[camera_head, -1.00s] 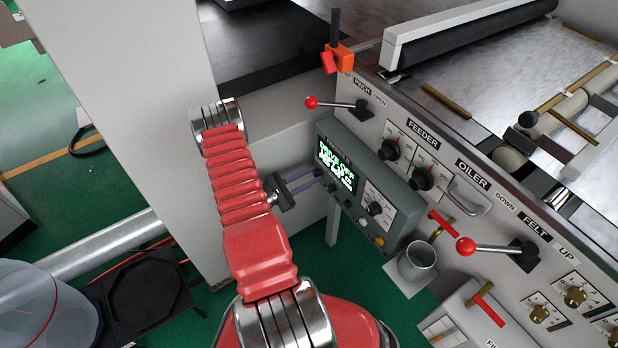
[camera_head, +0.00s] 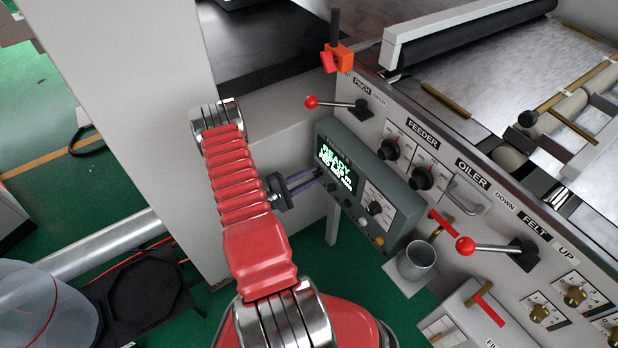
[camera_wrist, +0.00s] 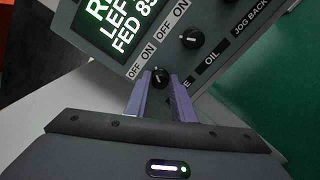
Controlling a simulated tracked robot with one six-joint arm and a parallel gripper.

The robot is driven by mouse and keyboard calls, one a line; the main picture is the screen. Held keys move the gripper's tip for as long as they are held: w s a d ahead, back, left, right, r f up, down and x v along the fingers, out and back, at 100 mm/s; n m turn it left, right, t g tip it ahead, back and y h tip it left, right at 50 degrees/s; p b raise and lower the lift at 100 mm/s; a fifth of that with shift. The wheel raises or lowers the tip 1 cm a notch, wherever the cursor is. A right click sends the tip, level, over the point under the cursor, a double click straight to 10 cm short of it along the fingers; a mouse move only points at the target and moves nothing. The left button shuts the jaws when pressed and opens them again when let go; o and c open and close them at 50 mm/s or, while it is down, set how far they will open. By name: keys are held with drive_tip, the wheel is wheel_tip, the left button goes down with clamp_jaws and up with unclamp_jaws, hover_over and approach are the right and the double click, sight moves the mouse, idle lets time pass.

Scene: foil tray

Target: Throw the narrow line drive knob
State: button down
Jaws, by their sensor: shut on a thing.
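The narrow black knob (camera_wrist: 160,77), with a white pointer line, is on the grey control box (camera_head: 398,205). In the wrist view it sits between the fingertips of my gripper (camera_wrist: 161,88), which is shut on it. Its label is mostly covered by a finger; only a final "E" shows. OFF and ON marks are printed beside it. In the head view my gripper (camera_head: 319,173) reaches the left end of the box, and the held knob is hard to make out. The green display (camera_head: 337,167) reads READY.
A second black knob (camera_wrist: 190,38), labelled OIL, is close to the held one. A larger knob (camera_head: 374,208) and a yellow button (camera_head: 379,240) are further along the box. A metal cup (camera_head: 416,262) hangs below. Red-balled levers (camera_head: 466,246) stick out from the machine panel.

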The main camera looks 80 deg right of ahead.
drive_tip(key=shift+s, duration=0.1)
drive_tip(key=c, duration=1.5)
unclamp_jaws()
drive_tip(key=v, duration=1.3)
drive_tip(key=shift+w+a+f, duration=0.1)
drive_tip(key=shift+w+a, duration=0.15)
drive_tip(key=shift+w, duration=0.1)
